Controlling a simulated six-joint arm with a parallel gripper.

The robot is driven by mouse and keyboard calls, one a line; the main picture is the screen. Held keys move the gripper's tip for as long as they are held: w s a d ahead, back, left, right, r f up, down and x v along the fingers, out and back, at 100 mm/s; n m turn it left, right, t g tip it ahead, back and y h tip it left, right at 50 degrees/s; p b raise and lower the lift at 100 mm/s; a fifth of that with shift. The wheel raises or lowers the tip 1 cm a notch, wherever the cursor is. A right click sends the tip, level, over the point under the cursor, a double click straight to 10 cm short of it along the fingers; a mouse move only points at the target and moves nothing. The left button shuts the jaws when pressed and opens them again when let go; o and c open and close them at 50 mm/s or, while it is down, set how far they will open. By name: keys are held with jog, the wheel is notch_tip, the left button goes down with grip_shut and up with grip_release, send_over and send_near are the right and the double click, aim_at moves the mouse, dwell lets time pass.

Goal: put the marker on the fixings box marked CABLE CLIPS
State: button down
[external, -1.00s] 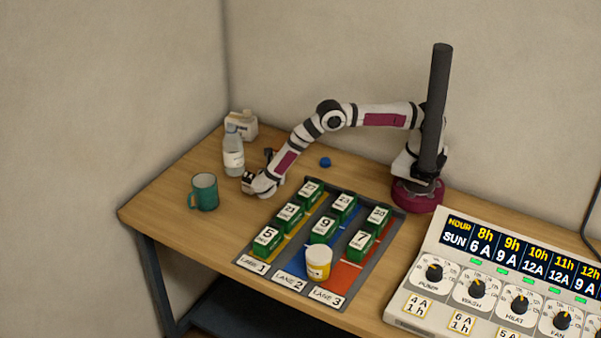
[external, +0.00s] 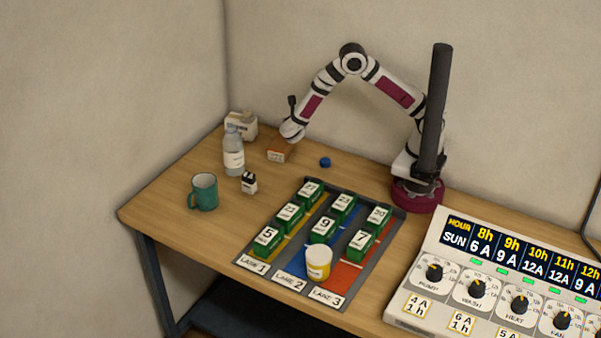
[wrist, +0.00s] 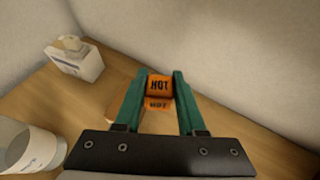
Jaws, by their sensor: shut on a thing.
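My gripper (wrist: 158,80) is shut on an orange block lettered HOT (wrist: 159,87), which I take to be the marker. The lettering shows on two of its faces between my green fingers. In the external view my gripper (external: 287,137) is at the back left of the table, close above a tan box (external: 278,156) with a pale label. Part of that box shows in the wrist view beside my left finger (wrist: 118,103). Its label is too small to read. I cannot tell whether the marker touches the box. The marker is not clear in the external view.
A white box (external: 242,125) and a bottle (external: 234,158) stand to the left. A teal mug (external: 204,192) and a small black-and-white item (external: 249,182) are nearer the front. A blue cap (external: 325,162) lies right. A lane tray (external: 345,292) holds green boxes and a yellow-and-white tub (external: 319,262).

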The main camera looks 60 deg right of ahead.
aim_at(281, 141)
jog(key=w+r+n+t+y, duration=0.2)
jog(key=w+n+t, duration=0.1)
jog(key=w, duration=0.3)
jog(key=f, duration=0.8)
jog(key=shift+d+f, duration=0.2)
jog(key=shift+f, duration=0.15)
jog(key=shift+f, duration=0.1)
jog(key=c, duration=0.5)
grip_release()
